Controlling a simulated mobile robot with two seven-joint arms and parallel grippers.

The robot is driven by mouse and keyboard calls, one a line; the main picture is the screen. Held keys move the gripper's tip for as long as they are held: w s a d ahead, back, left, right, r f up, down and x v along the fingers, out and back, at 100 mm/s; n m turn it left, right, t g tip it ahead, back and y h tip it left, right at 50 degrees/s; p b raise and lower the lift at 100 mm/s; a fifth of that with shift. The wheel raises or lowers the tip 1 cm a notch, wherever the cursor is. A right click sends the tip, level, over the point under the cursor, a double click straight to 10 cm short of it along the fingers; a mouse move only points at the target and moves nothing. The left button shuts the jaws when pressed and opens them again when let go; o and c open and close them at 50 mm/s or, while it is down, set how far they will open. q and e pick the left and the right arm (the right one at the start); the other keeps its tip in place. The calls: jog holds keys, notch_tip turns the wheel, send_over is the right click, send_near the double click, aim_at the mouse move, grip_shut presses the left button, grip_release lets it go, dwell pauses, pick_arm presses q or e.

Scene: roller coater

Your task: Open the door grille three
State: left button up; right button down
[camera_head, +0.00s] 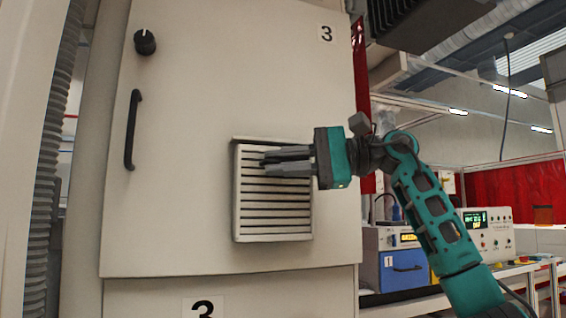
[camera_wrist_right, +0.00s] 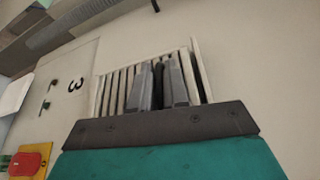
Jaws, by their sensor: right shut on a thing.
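The door grille (camera_head: 275,215) is a cream slatted panel on the large cabinet door (camera_head: 200,120) marked 3. Its top edge looks slightly apart from a thin frame strip above it. My right gripper (camera_head: 268,161) reaches in from the right, with its fingers at the upper part of the grille. In the right wrist view the grille (camera_wrist_right: 112,92) lies behind the fingers (camera_wrist_right: 162,80), which are shut on a dark slat or edge of it. The exact contact is partly hidden by the fingers. My left gripper is not in view.
The door has a black knob (camera_head: 145,42) and a black vertical handle (camera_head: 132,130) on its left. A bench with a blue instrument box (camera_head: 402,268) and a white instrument (camera_head: 490,232) stands at the right. A ribbed hose (camera_head: 48,160) runs down the left.

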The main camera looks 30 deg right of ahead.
jog(key=shift+s+f, duration=0.1)
jog(key=s+a+f+n+t+y+b, duration=0.1)
jog(key=s+f+n+y+b, duration=0.1)
jog(key=s+f+n+b, duration=0.2)
jog(key=s+n+b, duration=0.2)
jog(key=n+b, duration=0.1)
jog(key=b, duration=0.1)
jog(key=shift+s+a+y+b, duration=0.3)
jog(key=shift+s, duration=0.05)
dwell(0.3)
jog(key=c, duration=1.2)
grip_release()
jog(key=shift+f, duration=0.1)
